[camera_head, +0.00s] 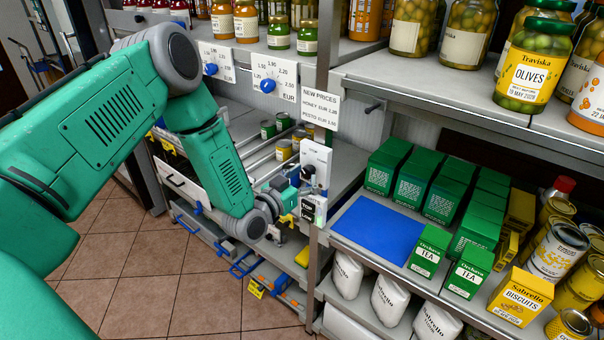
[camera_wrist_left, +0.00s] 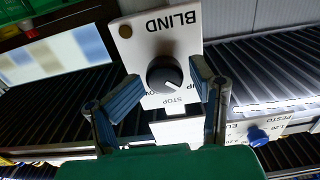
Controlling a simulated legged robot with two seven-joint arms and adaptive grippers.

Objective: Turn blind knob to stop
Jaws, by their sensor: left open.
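The blind control is a white panel marked BLIND (camera_wrist_left: 172,30); it appears upside down in the left wrist view, and in the head view (camera_head: 316,157) it stands by the shelf post. A round black knob (camera_wrist_left: 163,70) sits on it, with a short pale mark near its lower right edge. A STOP label lies just below the knob in the wrist view. My left gripper (camera_wrist_left: 163,88) is open, with one blue-padded finger on each side of the knob. I cannot tell whether either finger touches it. In the head view my left gripper (camera_head: 302,198) partly hides the panel's lower part.
A blue dial (camera_head: 267,86) on a price plate and a NEW PRICES sign (camera_head: 320,105) are above the panel. To the right, a shelf holds a blue mat (camera_head: 378,231), green tea boxes (camera_head: 429,251) and cans. Tiled floor (camera_head: 130,255) is clear below my arm.

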